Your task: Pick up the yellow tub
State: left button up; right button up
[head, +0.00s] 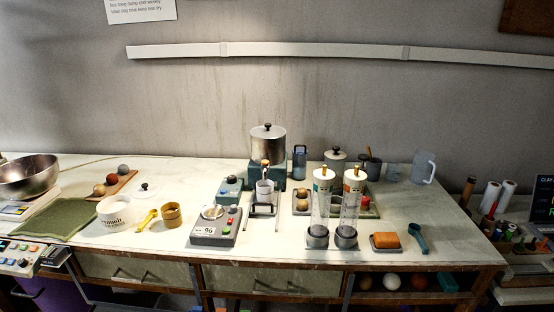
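The yellow tub (172,219) is a small, round, ochre-yellow cup. It stands upright on the pale worktop in the left half of the head view, near the front edge. Its open top faces up; its contents are too small to tell. A yellow scoop (147,219) lies just left of it, close to its side. A white round bowl or tub (114,212) with dark lettering stands further left. Neither of my grippers shows in the head view.
A scale (215,227) stands to the right of the tub, with a gap between. Behind are a metal pot (268,144) and a wooden board with balls (115,185). Two clear cylinders (320,211) stand further right. A green mat (55,219) lies at left.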

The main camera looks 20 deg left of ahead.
aim_at(171, 214)
jog(key=u, duration=1.3)
jog(key=z, duration=0.65)
jog(key=j+z, duration=0.9)
jog(key=k+j+z, duration=0.2)
jog(key=j, duration=0.2)
jog(key=j+z, duration=0.2)
jog(key=j, duration=0.2)
jog(key=k+j, duration=0.1)
jog(key=j, duration=0.25)
jog(key=k+j, duration=0.15)
jog(key=j, duration=0.25)
jog(key=k+j, duration=0.1)
jog(key=j, duration=0.25)
jog(key=z, duration=0.05)
